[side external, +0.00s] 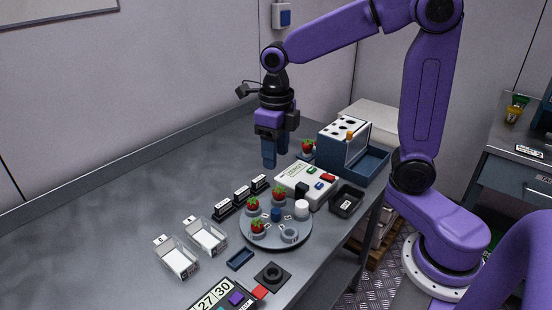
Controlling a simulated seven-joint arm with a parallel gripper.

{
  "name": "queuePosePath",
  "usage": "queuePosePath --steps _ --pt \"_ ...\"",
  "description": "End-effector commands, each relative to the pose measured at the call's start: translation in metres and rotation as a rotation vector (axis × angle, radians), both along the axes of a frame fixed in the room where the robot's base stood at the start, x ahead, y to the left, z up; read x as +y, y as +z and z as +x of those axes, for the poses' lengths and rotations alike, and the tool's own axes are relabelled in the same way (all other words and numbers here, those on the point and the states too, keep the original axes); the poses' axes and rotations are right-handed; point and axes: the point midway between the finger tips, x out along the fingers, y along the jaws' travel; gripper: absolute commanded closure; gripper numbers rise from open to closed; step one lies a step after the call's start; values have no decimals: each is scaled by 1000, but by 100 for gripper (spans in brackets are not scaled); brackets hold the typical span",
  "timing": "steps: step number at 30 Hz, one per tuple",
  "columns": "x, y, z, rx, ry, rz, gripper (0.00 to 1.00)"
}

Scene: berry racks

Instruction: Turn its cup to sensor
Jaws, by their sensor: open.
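A round grey turntable (275,241) lies on the table. Around its blue centre knob (276,214) stand cups with red strawberries (253,204), a white capped piece (302,208) and an empty grey cup (290,234). A white instrument box (294,178) with coloured buttons and a small dark block (302,189) stands behind the turntable; I cannot tell which part is the sensor. Another strawberry (307,146) sits in a cup behind the box. My gripper (275,157) points down, open and empty, above the table to the left of that strawberry, clear of the turntable.
A blue rack (336,150) with a white holed block stands at the back right, and a black tray (346,199) at the right edge. Black labelled blocks (242,193), two clear trays (206,235) and a number panel (218,297) lie left and front. The table's far left is bare.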

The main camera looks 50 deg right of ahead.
Motion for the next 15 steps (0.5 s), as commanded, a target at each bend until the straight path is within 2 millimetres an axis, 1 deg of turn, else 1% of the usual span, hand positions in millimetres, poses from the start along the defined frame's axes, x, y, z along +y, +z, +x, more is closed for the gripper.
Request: queuePosePath --steps 2,5,15 --pt "0 0 0 0 -49 0 46" --pt "0 0 0 0 -184 1 46" --pt "-1 0 0 4 -902 0 46"
